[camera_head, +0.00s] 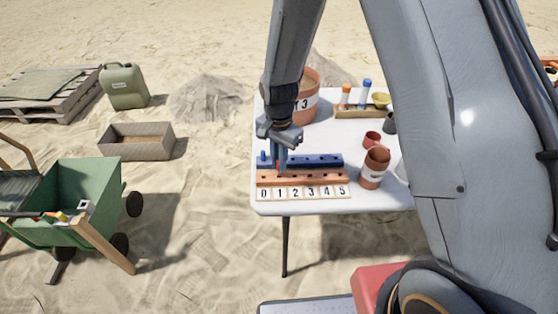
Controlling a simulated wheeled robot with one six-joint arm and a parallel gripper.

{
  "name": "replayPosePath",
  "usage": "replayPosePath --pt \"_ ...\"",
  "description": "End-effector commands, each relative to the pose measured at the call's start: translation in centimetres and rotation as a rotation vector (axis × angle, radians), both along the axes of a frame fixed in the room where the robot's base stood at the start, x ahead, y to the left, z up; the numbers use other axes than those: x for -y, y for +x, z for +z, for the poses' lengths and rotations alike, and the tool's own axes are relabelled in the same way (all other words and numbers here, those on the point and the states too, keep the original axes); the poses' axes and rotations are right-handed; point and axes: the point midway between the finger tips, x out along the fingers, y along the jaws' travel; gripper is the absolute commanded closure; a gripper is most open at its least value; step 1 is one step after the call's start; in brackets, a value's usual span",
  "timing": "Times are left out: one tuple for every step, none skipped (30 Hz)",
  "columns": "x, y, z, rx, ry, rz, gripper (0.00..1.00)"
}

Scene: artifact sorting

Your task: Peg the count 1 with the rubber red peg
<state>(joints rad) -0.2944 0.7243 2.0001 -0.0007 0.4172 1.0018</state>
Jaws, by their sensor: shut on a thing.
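A peg board stands near the front edge of the white table, with an orange wooden strip (322,178) of holes and a number strip (303,193) reading 0 to 5 before it. Behind it lies a blue strip (318,160) with holes. My gripper (280,162) points down over the left part of the board, close to the column of number 1, and is shut on a small red peg, mostly hidden by the fingers. I cannot tell whether the peg's lower end touches a hole. A blue peg (263,156) stands at the blue strip's left end.
On the table (380,198) stand a large terracotta pot (307,107), a brown cup (374,166), a small red pot (372,139) and a wooden rack (358,113) with vials. A green cart (85,190) and an open crate (137,146) are on the sand at left.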

Motion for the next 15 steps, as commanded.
replayPosePath --pt "0.01 0.01 0.01 0.0 0.0 0.0 1.0" --pt "0.0 0.01 0.0 0.0 0.0 0.0 1.0" --pt "0.0 0.01 0.0 0.0 0.0 0.0 1.0" --pt "0.0 0.01 -0.01 0.0 0.0 0.0 1.0" --pt "0.0 0.01 -0.01 0.0 0.0 0.0 1.0" --pt "0.0 0.01 -0.01 0.0 0.0 0.0 1.0" --pt "0.0 0.01 -0.02 0.0 0.0 0.0 1.0" --pt "0.0 0.01 -0.03 0.0 0.0 0.0 1.0" --pt "0.0 0.01 -0.07 0.0 0.0 0.0 1.0" --pt "0.01 0.02 -0.11 0.0 0.0 0.0 1.0" --pt "0.01 0.02 -0.15 0.0 0.0 0.0 1.0" --pt "0.01 0.02 -0.23 0.0 0.0 0.0 1.0" --pt "0.01 0.02 -0.29 0.0 0.0 0.0 1.0" --pt "0.01 0.02 -0.36 0.0 0.0 0.0 1.0" --pt "0.01 0.02 -0.45 0.0 0.0 0.0 1.0"
